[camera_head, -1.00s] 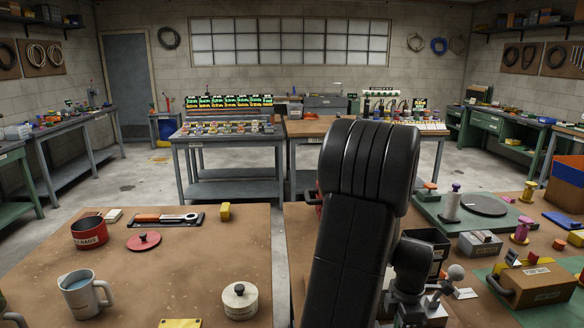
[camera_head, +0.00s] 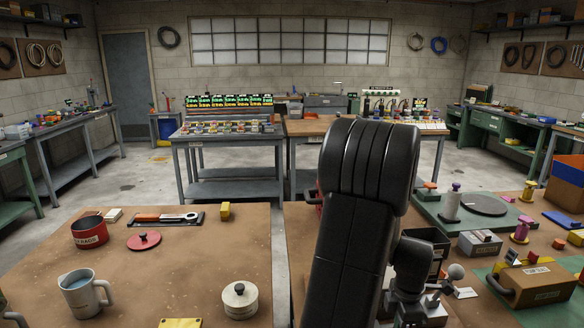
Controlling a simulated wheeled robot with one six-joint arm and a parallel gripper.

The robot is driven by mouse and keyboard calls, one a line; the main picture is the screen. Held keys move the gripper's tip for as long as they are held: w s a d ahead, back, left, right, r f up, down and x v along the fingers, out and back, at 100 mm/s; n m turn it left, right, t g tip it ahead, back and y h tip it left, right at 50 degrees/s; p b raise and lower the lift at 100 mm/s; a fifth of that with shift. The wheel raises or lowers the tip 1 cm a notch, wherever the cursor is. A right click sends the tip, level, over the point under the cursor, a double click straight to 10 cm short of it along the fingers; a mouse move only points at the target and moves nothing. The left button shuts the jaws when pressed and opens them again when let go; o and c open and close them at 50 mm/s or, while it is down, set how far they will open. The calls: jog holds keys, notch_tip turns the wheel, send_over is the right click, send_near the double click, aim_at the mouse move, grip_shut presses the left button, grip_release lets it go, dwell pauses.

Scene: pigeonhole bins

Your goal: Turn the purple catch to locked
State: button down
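I cannot make out a purple catch for certain. A purple-topped pale post (camera_head: 452,204) stands on a green plate on the right bench, but I cannot tell whether it is a catch. A magenta spool-shaped piece (camera_head: 521,230) stands further right. My black arm rises in front of the right bench and hides part of it. The fingers of my gripper do not show.
The right bench also holds a brown box with a handle (camera_head: 537,285), a grey box (camera_head: 480,243) and a dark open bin (camera_head: 428,246). The left bench holds a red pot (camera_head: 89,233), a mug (camera_head: 82,296) and a lidded round tin (camera_head: 240,303). A floor gap separates the benches.

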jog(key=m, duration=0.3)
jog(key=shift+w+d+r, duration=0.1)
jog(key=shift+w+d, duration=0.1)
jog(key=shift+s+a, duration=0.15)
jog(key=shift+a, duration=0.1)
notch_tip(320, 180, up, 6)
jog(key=p, duration=0.4)
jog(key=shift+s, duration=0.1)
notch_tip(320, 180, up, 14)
dwell(0.7)
